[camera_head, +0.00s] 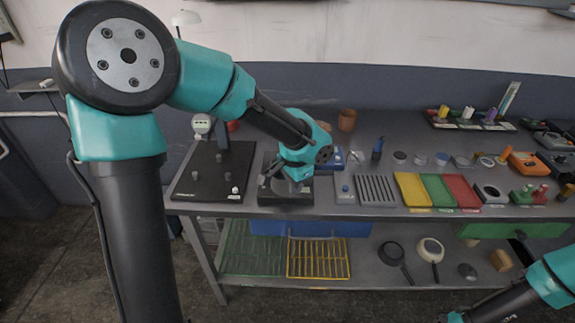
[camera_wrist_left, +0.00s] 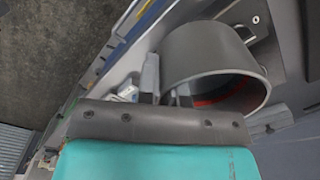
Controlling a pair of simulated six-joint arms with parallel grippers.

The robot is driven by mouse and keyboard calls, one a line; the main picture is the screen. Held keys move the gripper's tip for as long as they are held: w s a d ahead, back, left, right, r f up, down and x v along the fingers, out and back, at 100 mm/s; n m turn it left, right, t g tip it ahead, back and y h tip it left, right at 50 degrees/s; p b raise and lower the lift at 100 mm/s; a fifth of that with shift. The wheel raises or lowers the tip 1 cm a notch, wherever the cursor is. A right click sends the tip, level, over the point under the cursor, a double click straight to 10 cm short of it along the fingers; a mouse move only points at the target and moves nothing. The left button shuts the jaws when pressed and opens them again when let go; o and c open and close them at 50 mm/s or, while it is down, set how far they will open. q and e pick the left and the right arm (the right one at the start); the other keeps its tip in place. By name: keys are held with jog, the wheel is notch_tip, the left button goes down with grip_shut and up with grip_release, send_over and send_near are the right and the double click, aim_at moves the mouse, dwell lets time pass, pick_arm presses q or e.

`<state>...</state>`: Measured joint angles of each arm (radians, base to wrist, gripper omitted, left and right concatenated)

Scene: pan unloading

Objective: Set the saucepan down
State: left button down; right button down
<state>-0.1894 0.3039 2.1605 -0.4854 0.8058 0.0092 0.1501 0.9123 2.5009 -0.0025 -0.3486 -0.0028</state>
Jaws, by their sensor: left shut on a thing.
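The saucepan (camera_wrist_left: 207,52) is a grey, round-walled pan, seen large in the left wrist view with its open mouth toward the camera and something red inside. My left gripper (camera_wrist_left: 166,88) is shut on the saucepan at its near wall, one finger showing on each side of the edge. In the head view my left gripper (camera_head: 284,178) is low over a dark square plate (camera_head: 286,198) at the table's front edge. My wrist hides most of the saucepan there, so I cannot tell whether it touches the plate.
A black board with pegs (camera_head: 214,172) stands left of the plate. A slotted grey block (camera_head: 376,190) and yellow, green and red trays (camera_head: 438,190) lie to the right. The lower shelf holds wire racks (camera_head: 318,258) and two small pans (camera_head: 392,252).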

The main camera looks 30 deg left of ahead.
pick_arm(q)
jog(key=shift+w, duration=0.15)
jog(key=w+a, duration=0.2)
jog(key=w, duration=0.2)
jog(key=w+a+f, duration=0.1)
jog(key=w+a, duration=0.1)
jog(key=w, duration=0.3)
jog(key=w+a, duration=0.2)
jog(key=w, duration=0.2)
jog(key=shift+w+a+f, duration=0.15)
jog(key=shift+a+f, duration=0.05)
jog(key=shift+a, duration=0.2)
jog(key=shift+w+a, duration=0.1)
jog(key=shift+w, duration=0.15)
jog(key=shift+w+a+f, duration=0.1)
jog(key=shift+w+f, duration=0.05)
jog(key=shift+f, duration=1.65)
jog(key=shift+f, duration=0.15)
jog(key=c, duration=1.3)
grip_release()
jog(key=shift+o, duration=0.2)
